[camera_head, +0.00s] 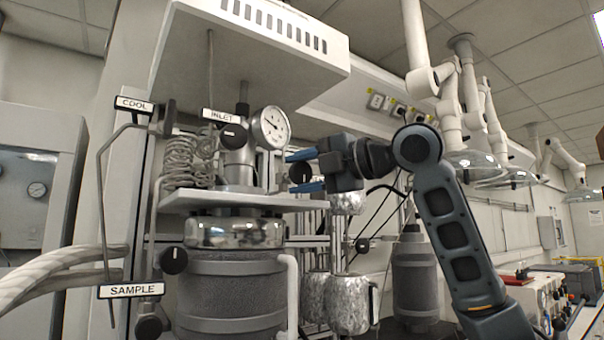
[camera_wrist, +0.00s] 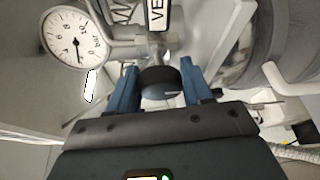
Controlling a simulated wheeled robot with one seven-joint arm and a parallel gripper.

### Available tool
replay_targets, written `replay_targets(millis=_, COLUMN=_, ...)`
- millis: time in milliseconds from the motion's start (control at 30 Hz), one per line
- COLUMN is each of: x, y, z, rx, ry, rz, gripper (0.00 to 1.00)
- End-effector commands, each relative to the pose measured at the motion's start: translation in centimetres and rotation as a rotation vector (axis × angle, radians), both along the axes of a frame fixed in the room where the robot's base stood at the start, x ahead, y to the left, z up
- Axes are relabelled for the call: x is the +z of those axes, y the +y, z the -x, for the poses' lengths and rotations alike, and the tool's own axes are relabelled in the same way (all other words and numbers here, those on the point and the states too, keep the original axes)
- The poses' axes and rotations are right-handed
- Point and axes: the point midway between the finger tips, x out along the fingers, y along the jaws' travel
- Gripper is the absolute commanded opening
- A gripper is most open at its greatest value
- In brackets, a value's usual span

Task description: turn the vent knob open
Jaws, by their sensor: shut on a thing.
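The vent knob (camera_wrist: 160,82) is a dark round knob on a metal valve stem, below a white label (camera_wrist: 158,14) of which only "VE" shows. My gripper (camera_wrist: 160,68) has its two blue fingers on either side of the knob and is shut on it. In the head view my gripper (camera_head: 301,171) reaches in from the right, level, with the dark knob (camera_head: 299,173) between its fingers. The knob's pointer direction is hard to tell. The reactor (camera_head: 232,285) stands below, a grey vessel with a shiny metal collar.
A round pressure gauge (camera_head: 270,128) sits close left of my fingers and also shows in the wrist view (camera_wrist: 78,38). Knobs labelled INLET (camera_head: 221,116), COOL (camera_head: 134,105) and SAMPLE (camera_head: 131,290) are further left. A coiled metal tube (camera_head: 185,160) stands behind. Foil-wrapped vessels (camera_head: 347,303) hang below my gripper.

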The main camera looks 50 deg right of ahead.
Motion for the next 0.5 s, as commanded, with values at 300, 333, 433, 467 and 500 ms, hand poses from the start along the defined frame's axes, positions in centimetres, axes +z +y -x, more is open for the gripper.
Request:
replay_targets(millis=300, x=-0.07, y=-0.07, z=-0.03, rx=-0.001, ry=0.001, rz=-0.001, gripper=0.65)
replay_targets(millis=333, x=-0.06, y=-0.06, z=-0.02, rx=-0.001, ry=0.001, rz=-0.001, gripper=0.68)
replay_targets(millis=433, x=-0.05, y=-0.05, z=-0.02, rx=-0.001, ry=0.001, rz=-0.001, gripper=0.72)
replay_targets(millis=467, x=-0.05, y=-0.05, z=-0.02, rx=-0.001, ry=0.001, rz=-0.001, gripper=0.72)
replay_targets(millis=500, x=-0.06, y=-0.04, z=-0.02, rx=-0.001, ry=0.001, rz=-0.001, gripper=0.72)
